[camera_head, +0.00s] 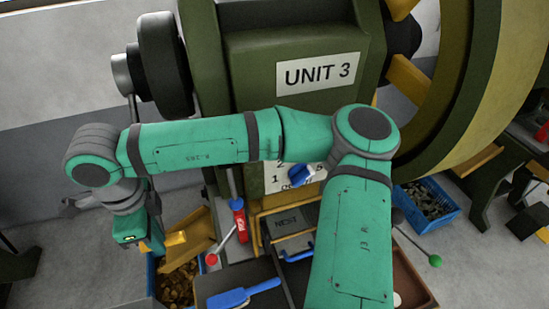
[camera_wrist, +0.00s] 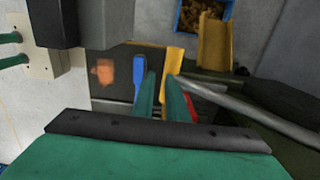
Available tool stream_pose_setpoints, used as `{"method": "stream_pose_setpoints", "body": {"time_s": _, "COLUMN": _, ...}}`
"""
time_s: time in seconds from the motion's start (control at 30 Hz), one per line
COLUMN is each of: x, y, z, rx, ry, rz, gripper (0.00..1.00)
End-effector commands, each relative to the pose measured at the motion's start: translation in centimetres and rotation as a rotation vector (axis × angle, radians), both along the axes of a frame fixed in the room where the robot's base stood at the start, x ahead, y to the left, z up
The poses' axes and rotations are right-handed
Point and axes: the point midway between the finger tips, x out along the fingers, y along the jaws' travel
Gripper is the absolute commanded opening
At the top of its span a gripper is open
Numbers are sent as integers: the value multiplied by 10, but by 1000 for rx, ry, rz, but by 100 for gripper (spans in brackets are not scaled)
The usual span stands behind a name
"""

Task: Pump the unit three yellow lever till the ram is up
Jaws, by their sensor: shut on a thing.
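The green press labelled UNIT 3 (camera_head: 318,73) stands in front of me in the head view. My gripper (camera_head: 143,247) hangs low at its left, its fingertips hardly visible there. In the wrist view my gripper (camera_wrist: 161,88) has its two green fingers close together. A yellow bar, seemingly the lever's grip (camera_wrist: 173,66), shows at the fingertips, and the fingers are shut on it. A grey rod (camera_wrist: 245,112) runs from beside it to the lower right. I cannot tell the ram's height; my arm covers the middle of the press.
A yellow chute (camera_head: 190,240) leads into a blue bin of copper pieces (camera_head: 177,283). A blue brush (camera_head: 236,297) lies on the dark bench. A red-knobbed lever (camera_head: 212,259) and a green-knobbed lever (camera_head: 435,261) stick out in front. Another blue bin (camera_head: 428,205) stands right.

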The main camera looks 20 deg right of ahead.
Motion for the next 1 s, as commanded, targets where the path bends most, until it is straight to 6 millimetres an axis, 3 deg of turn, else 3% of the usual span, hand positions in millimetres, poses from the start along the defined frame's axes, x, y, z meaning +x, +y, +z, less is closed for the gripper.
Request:
{"method": "stream_pose_setpoints", "body": {"time_s": 0.17, "x": -6, "y": 0, "z": -5, "rx": -3, "ry": 18, "rz": 7, "gripper": 0}}
{"method": "stream_pose_setpoints", "body": {"time_s": 0.43, "x": 3, "y": 0, "z": -17, "rx": -3, "ry": 21, "rz": 5, "gripper": 0}}
{"method": "stream_pose_setpoints", "body": {"time_s": 1.0, "x": -14, "y": -2, "z": 5, "rx": -3, "ry": 16, "rz": 3, "gripper": 0}}
